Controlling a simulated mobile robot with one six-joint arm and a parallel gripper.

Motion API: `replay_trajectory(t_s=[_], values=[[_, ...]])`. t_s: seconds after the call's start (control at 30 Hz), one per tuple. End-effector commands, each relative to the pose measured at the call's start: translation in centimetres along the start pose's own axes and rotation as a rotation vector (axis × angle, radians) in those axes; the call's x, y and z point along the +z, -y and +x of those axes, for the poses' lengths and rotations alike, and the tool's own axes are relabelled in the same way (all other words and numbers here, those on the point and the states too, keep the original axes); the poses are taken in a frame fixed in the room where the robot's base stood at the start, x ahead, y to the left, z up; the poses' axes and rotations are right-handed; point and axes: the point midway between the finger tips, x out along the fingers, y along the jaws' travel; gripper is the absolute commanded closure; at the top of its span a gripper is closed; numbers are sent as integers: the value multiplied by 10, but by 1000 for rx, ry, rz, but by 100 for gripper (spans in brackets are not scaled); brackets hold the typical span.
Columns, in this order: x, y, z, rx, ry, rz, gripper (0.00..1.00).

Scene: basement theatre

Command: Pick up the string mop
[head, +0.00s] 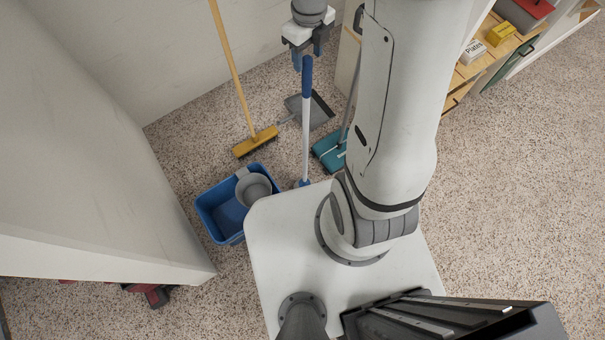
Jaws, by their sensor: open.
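A mop-like tool (306,135) with a white shaft and a blue grip stands nearly upright in the head view, just behind my base. A small blue part shows at its lower end, but my base hides the rest, so I cannot see any strings. My gripper (308,56) is open and points down at the top of the blue grip. The top of the grip appears between or just below the fingertips. I cannot tell the exact depth between them.
A blue bucket (207,204) with a grey wringer (254,188) stands left of the mop. A yellow broom (256,141), a grey dustpan (320,112) and a teal broom (328,151) are close by. A white wall is at left, wooden shelves (470,70) at upper right. Open floor lies right.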

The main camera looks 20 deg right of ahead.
Motion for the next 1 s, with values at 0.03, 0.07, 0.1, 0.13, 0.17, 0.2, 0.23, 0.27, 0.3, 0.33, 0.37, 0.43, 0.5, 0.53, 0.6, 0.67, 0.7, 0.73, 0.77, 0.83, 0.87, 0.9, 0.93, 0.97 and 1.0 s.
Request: replay_trajectory(t_s=[0.03, 0.07, 0.1, 0.13, 0.17, 0.2, 0.23, 0.27, 0.3, 0.33, 0.37, 0.43, 0.5, 0.53, 0.6, 0.67, 0.7, 0.73, 0.77, 0.83, 0.87, 0.9, 0.93, 0.97, 1.0], values=[[-1, 0, 5, 2, -4, 0, 50], [-1, 0, 7, 2, -3, 0, 50], [-1, 0, 11, 2, -3, -1, 50], [-1, -1, 14, 2, -4, -1, 50], [-1, -1, 18, 3, -4, -1, 50], [-1, -1, 24, 3, -4, -1, 50], [-1, -1, 28, 3, -5, -1, 50], [-1, -1, 32, 3, -5, -1, 50], [-1, -1, 38, 3, -5, -1, 50], [-1, -1, 42, 2, -4, -1, 50], [0, -1, 45, 2, -3, -1, 50], [0, -1, 51, 1, -2, -1, 50], [0, 0, 53, 0, 0, -1, 50], [0, 0, 54, 0, 0, -1, 50], [0, 0, 55, 0, 1, -1, 50], [0, 0, 54, 0, 1, -1, 50], [0, 0, 54, 0, 1, -1, 50], [0, 0, 54, 0, 1, -1, 50], [0, 0, 54, 0, 1, -1, 52], [0, 0, 54, 0, 1, -1, 58], [0, 0, 54, 0, 1, -1, 61], [0, 0, 54, 0, 1, -1, 64], [0, 0, 54, 0, 1, 0, 66], [0, 0, 54, 0, 1, 0, 69], [0, 0, 54, 0, 1, 0, 72]])
